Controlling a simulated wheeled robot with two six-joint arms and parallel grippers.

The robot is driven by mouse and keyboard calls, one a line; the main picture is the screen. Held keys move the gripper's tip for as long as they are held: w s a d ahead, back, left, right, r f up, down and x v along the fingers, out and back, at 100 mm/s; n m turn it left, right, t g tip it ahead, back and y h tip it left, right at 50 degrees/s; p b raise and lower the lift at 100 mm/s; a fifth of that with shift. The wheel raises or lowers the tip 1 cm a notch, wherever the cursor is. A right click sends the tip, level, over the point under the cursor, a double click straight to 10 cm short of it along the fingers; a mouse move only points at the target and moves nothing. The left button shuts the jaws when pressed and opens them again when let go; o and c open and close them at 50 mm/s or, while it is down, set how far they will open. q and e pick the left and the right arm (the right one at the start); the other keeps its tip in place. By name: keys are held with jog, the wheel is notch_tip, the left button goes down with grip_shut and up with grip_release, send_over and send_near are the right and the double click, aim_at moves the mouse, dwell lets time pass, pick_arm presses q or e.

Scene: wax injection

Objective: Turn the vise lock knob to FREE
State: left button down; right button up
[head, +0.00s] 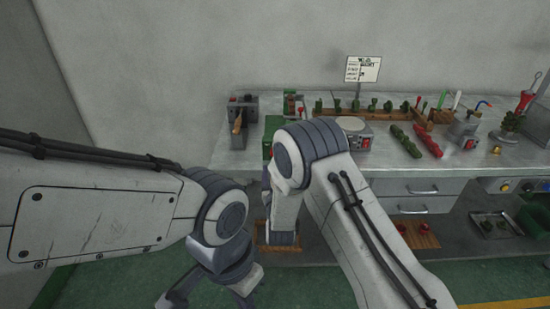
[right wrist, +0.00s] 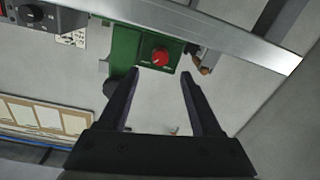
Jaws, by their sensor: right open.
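The vise lock knob (right wrist: 160,57) is a red round knob on the face of a green vise body (right wrist: 128,50) in the right wrist view. The knob's marking is too small to read. My right gripper (right wrist: 158,76) is open and empty, its two dark fingers on either side of the knob's line and apart from it. In the head view, green vise parts (head: 272,127) show at the bench edge, partly hidden behind my right arm. My left gripper (head: 178,290) hangs low at the bottom of the head view, away from the bench; its jaw opening is unclear.
The grey bench (head: 400,165) carries a wooden rack (head: 375,115), red and green pieces, and a grey machine (head: 465,130). Drawers (head: 412,187) lie under its right part. In the right wrist view, a black dial (right wrist: 33,13) is at upper left, and a metal bench edge crosses above the knob.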

jog(key=w, duration=0.7)
jog(key=shift+a+p, duration=0.2)
jog(key=shift+p, duration=0.15)
grip_shut()
